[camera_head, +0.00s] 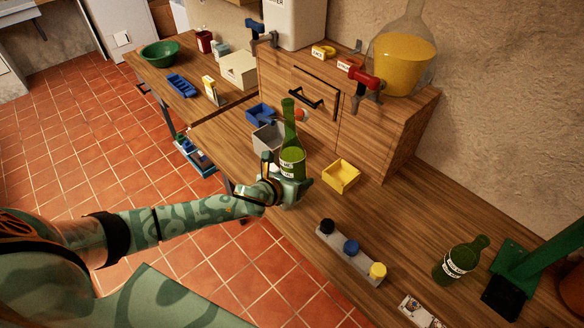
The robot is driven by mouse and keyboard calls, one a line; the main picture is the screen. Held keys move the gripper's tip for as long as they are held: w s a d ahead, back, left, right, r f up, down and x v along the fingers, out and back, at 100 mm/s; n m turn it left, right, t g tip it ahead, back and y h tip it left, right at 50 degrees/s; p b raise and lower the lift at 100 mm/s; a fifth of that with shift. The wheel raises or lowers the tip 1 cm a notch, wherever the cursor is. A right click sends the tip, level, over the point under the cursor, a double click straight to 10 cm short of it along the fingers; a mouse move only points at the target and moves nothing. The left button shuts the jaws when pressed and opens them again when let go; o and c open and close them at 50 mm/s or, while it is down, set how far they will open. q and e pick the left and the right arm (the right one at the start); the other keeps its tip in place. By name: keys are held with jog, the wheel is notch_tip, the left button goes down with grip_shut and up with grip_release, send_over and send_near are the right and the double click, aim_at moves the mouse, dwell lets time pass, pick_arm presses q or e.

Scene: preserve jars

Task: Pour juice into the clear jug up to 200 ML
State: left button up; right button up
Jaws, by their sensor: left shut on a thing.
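My left gripper (288,188) is shut on a green glass bottle (290,135) with a white label and holds it upright by its lower part, over the wooden worktop. A large clear glass vessel of orange-yellow juice (403,65) stands on the wooden cabinet at the upper right, beside a red tap (362,77). I cannot make out a separate clear jug with a 200 ML mark. My right gripper is not in view.
A grey bin (267,137), a blue bin (260,112) and a yellow bin (341,176) stand near the held bottle. A block with black, blue and yellow knobs (350,250) is at the front. Another green bottle (458,262) and a green stand (530,262) are at right.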

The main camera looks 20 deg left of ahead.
pick_arm(q)
jog(key=shift+s+d+f+n+g+h, duration=0.6)
jog(key=shift+s+d+f, duration=0.8)
jog(key=shift+f, duration=0.35)
jog(key=shift+s+d+f+n+g+h, duration=0.45)
jog(key=shift+s+d+f+g, duration=0.2)
jog(key=shift+s+d+f, duration=0.8)
jog(key=shift+s+d+f+n+g+h, duration=0.55)
jog(key=shift+s+d+f, duration=0.55)
jog(key=shift+d+f, duration=0.7)
jog(key=s+d+r+n+g+h, duration=0.1)
jog(key=s+d+r+g+h, duration=0.1)
jog(key=r, duration=0.5)
jog(key=s+d+r+n+g+h, duration=0.2)
jog(key=r, duration=0.4)
jog(key=shift+s+d+r+n, duration=0.15)
jog(key=shift+s+r+n, duration=0.05)
jog(key=shift+r+n, duration=0.15)
jog(key=shift+r+h, duration=0.4)
jog(key=shift+r, duration=0.6)
dwell(0.3)
